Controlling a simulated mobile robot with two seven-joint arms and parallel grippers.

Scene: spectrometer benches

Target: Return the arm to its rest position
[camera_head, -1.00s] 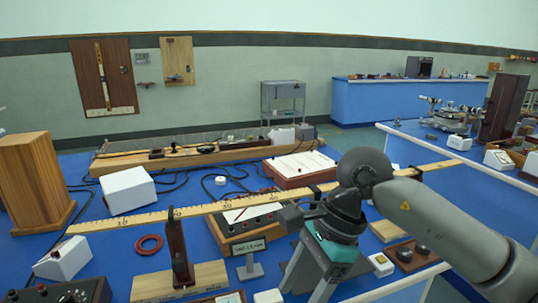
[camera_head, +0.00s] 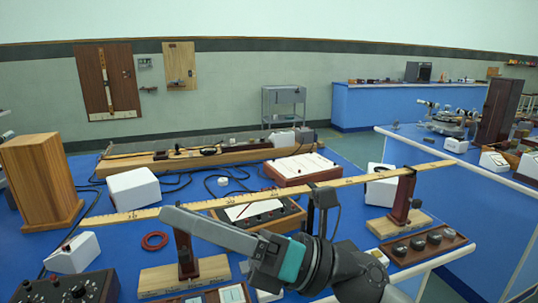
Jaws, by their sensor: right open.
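My right arm comes in from the bottom edge, right of the middle. Its teal-banded wrist leads to my right gripper (camera_head: 185,220), which points left and is seen side-on. The gripper is open and nothing shows in it. It overlaps the front wooden stand (camera_head: 186,250) and lies just below the long wooden scale (camera_head: 265,198) in the picture; whether it touches either cannot be told. My left gripper is not in view.
The scale runs across the blue bench to a right-hand wooden stand (camera_head: 402,200). Around it are a white box (camera_head: 131,188), a red ring (camera_head: 155,240), a wooden box (camera_head: 40,182), a meter case (camera_head: 262,212) and a tray of knobs (camera_head: 425,243). Clear blue surface shows between them.

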